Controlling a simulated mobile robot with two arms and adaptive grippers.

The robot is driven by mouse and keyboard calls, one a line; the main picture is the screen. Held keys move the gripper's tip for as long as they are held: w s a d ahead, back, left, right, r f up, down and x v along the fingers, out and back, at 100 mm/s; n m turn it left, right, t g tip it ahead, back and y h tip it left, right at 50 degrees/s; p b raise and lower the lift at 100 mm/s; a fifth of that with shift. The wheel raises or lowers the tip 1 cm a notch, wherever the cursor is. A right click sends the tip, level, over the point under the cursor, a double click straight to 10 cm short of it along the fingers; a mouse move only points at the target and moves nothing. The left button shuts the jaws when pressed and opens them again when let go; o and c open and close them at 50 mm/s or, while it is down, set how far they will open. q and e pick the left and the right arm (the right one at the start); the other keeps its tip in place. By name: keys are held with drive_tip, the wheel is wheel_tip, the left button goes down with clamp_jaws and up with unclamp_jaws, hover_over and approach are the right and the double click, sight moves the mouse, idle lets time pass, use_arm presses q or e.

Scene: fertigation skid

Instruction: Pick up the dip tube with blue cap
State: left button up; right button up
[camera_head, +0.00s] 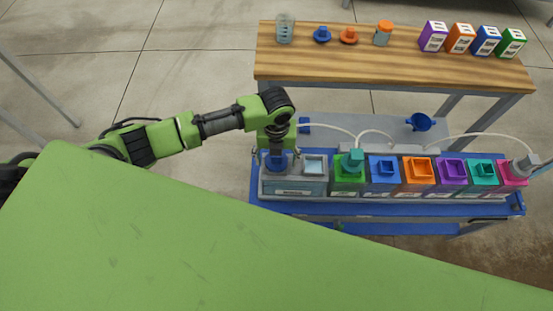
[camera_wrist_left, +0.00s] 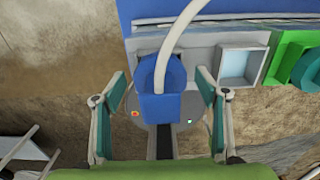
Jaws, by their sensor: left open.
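The dip tube's blue cap (camera_wrist_left: 160,92) sits in the middle of the left wrist view, with a pale hose (camera_wrist_left: 182,28) rising from it. Its tube below is hidden. In the head view the blue cap (camera_head: 276,162) shows at the left end of the skid, in a grey rinse-type unit (camera_head: 293,186). My left gripper (camera_wrist_left: 160,118) is open, with one finger on each side of the cap and visible gaps between. In the head view my left gripper (camera_head: 276,150) is over the cap and partly covers it. My right gripper is not seen.
A row of coloured tanks, starting with a green one (camera_head: 348,175) with a teal cap (camera_head: 352,160), stands right of the unit. White hoses arch behind them. A wooden bench (camera_head: 390,65) behind holds caps and boxes. A blue funnel (camera_head: 419,122) lies behind the tanks.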

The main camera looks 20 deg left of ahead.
use_arm(q)
drive_tip(key=shift+f, duration=1.1)
drive_tip(key=c, duration=1.3)
drive_tip(key=shift+o, duration=0.2)
